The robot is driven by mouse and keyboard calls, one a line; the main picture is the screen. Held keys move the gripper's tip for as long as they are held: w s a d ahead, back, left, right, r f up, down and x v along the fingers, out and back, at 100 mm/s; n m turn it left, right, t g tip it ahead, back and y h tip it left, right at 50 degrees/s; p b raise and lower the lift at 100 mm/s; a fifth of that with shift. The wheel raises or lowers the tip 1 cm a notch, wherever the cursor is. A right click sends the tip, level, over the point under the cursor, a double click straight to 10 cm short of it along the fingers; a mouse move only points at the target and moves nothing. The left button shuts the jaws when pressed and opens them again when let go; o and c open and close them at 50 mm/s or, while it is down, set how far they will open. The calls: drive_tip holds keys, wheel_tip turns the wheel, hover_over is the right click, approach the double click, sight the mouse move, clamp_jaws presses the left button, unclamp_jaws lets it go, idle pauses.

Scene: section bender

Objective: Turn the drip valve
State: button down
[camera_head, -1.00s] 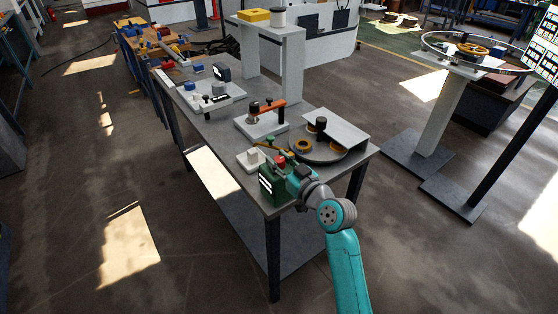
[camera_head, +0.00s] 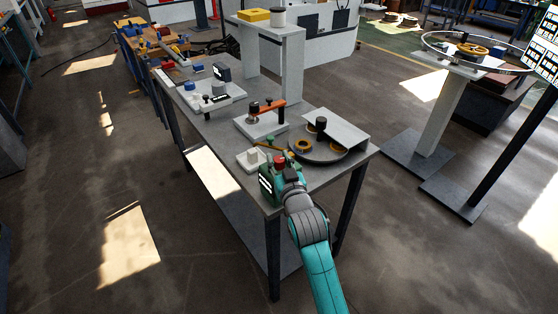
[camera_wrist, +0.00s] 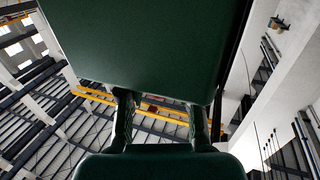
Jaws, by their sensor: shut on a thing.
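A dark green box (camera_head: 266,188) with a white label stands at the near corner of the grey workbench, with a red knob (camera_head: 280,160) showing above it. My gripper (camera_head: 279,178) is at the right side of this box. In the wrist view a large dark green face (camera_wrist: 150,45) fills the upper middle. The two fingers of my gripper (camera_wrist: 162,118) stand apart just below it, shut on the drip valve. The valve itself and the contact are hidden in both views, so I cannot tell its angle.
The grey workbench (camera_head: 240,205) also bears a round plate with brass rings (camera_head: 303,146), a fixture with an orange lever (camera_head: 267,106) and a small white block (camera_head: 250,158). A grey stand (camera_head: 292,70) rises behind. Floor is clear to the left.

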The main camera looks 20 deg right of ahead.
drive_tip(key=shift+a+m+g+h, duration=0.1)
drive_tip(key=shift+m+g+h, duration=0.2)
drive_tip(key=shift+m+h, duration=1.25)
drive_tip(key=shift+h, duration=1.05)
drive_tip(key=c, duration=0.8)
unclamp_jaws()
drive_tip(key=shift+o, duration=0.2)
drive_tip(key=v, duration=1.2)
drive_tip(key=shift+r, duration=0.15)
